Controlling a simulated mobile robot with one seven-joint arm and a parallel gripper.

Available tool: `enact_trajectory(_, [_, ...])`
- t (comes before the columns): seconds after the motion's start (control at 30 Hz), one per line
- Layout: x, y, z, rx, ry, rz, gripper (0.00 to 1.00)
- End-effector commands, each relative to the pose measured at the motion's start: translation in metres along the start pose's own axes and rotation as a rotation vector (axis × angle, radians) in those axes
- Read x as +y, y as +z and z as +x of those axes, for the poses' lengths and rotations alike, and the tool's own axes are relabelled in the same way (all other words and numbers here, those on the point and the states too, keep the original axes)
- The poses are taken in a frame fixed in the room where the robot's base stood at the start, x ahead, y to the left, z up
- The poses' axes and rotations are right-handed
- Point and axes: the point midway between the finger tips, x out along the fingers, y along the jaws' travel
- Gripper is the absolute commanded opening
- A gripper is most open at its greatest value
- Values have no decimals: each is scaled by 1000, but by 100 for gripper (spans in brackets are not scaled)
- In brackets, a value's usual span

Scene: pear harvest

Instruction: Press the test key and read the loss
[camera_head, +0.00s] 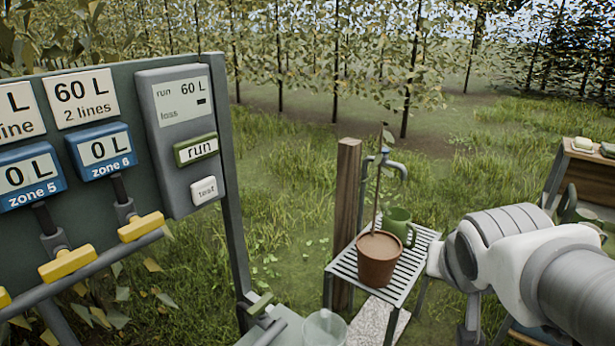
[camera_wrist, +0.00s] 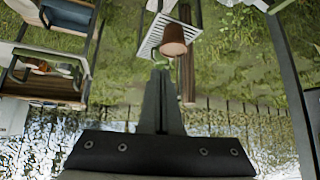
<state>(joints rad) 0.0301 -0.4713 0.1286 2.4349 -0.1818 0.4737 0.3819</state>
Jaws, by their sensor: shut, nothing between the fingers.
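The grey control unit (camera_head: 171,140) is on the right end of the dark panel (camera_head: 105,160) in the head view. Its screen (camera_head: 182,102) reads "run 60 L", with only a dark dash beside "loss". Below the screen are the green-framed run key (camera_head: 196,149) and the small white test key (camera_head: 204,190). My gripper shows in the wrist view (camera_wrist: 161,95) with its fingers together and empty. In the head view my arm is at the right, well apart from the panel, and the fingertips cannot be made out. The test key cannot be made out in the wrist view.
Blue zone 5 (camera_head: 30,176) and zone 6 (camera_head: 103,151) tags read 0 L, above yellow valve handles (camera_head: 141,226). A slatted table (camera_head: 345,265) with a potted plant (camera_head: 378,258) and green mug (camera_head: 398,226) stands between panel and arm, beside a tap post (camera_head: 347,200).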

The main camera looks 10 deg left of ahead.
Motion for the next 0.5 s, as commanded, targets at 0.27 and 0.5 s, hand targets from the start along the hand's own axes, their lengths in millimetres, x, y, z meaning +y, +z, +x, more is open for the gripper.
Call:
enact_trajectory(0.27, [-87,-57,68,154,-225,129,0])
enact_trajectory(0.5, [-189,-65,102,136,-590,307,0])
